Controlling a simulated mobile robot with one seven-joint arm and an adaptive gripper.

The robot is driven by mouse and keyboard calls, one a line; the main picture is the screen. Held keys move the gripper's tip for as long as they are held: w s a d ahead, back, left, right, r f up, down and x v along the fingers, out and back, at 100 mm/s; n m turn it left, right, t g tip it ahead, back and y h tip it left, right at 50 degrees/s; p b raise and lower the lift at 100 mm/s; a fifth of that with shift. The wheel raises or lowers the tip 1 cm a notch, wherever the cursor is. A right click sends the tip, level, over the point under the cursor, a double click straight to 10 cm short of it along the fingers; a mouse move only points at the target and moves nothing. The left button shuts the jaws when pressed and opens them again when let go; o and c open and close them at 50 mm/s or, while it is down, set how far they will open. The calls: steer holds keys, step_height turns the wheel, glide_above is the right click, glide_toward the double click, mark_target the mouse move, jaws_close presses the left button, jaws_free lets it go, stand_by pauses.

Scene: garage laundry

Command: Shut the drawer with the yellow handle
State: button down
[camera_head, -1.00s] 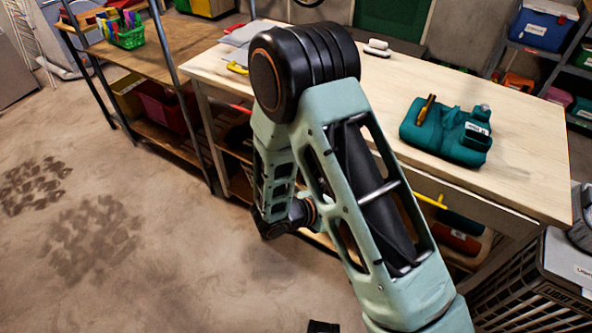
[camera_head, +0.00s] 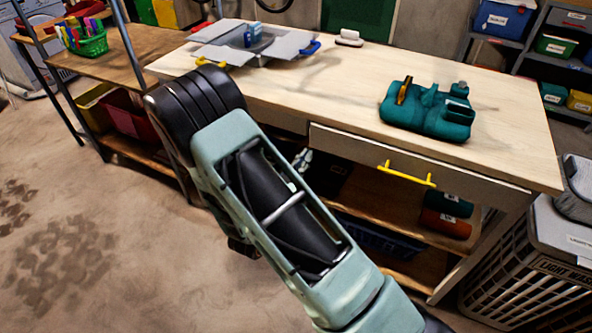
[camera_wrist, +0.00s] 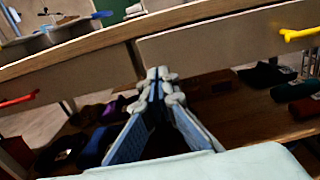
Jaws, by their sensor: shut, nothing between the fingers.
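The drawer (camera_head: 350,148) with the yellow handle (camera_head: 406,174) is in the right half of the pale wooden workbench. Its front seems to stand slightly proud of the bench; how far it is out is hard to tell. In the wrist view, this drawer front (camera_wrist: 215,40) spans the upper right, with the yellow handle (camera_wrist: 300,34) at the right edge. My gripper (camera_wrist: 158,76) is shut and empty. It appears below and left of the handle, near the drawer's left end, with no clear contact. My arm hides the gripper in the head view.
A second drawer with a red handle (camera_wrist: 18,100) is at the left in the wrist view. A teal case (camera_head: 428,112) stands on the benchtop (camera_head: 330,90). Below is a shelf with dark red and green rolls. A laundry basket (camera_head: 520,285) stands at the right. Floor is free at left.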

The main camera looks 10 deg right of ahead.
mark_target(319, 138)
steer(key=x, duration=0.6)
steer(key=shift+w+d, duration=0.1)
